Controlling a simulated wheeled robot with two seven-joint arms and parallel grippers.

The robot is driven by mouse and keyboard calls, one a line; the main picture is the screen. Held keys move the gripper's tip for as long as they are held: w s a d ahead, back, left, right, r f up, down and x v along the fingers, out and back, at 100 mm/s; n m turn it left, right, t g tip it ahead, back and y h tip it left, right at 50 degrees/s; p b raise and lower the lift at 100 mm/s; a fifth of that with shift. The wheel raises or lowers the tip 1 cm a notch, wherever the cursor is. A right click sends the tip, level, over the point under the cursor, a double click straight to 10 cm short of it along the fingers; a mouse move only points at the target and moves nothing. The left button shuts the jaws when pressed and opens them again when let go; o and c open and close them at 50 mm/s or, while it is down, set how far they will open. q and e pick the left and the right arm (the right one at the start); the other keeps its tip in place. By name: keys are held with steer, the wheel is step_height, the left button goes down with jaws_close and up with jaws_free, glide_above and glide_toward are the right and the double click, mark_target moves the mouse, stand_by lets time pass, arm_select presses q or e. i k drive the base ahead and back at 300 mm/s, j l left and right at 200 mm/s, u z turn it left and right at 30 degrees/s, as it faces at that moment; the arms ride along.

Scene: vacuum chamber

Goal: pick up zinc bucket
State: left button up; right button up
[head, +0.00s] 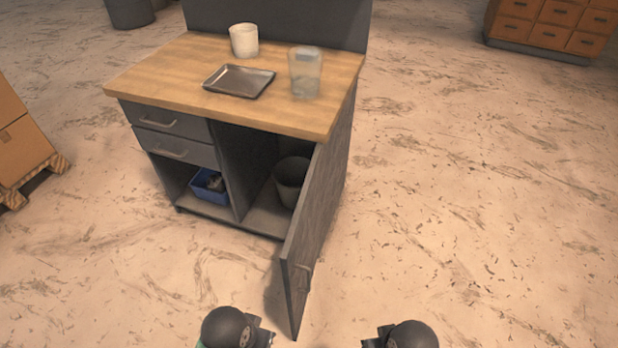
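A grey metal bucket (291,182), which looks like the zinc bucket, stands upright on the floor of the right compartment of the workbench cabinet (229,180). Its right side is partly hidden by the open cabinet door (318,215). The rounded dark parts at the bottom edge of the head view are parts of my two arms, well short of the cabinet. No gripper fingers show, so both grippers are out of view.
On the wooden top (165,70) are a white pot (244,40), a metal tray (240,81) and a clear container (305,74). A blue bin (209,187) sits in the left compartment. The open door juts toward me. Floor to the right is clear.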

mark_target(288, 174)
steer(key=k+j, duration=0.1)
steer(key=j, duration=0.2)
steer(key=k+j, duration=0.1)
steer(key=j, duration=0.15)
steer(key=k+j, duration=0.1)
steer(key=j, duration=0.2)
steer(key=i+j, duration=0.3)
steer(key=i+j+z, duration=0.1)
steer(key=i+j, duration=0.15)
steer(key=j, duration=0.3)
steer(key=i+j, duration=0.25)
steer(key=j, duration=0.2)
steer(key=i+j+z, duration=0.1)
steer(key=z, duration=1.35)
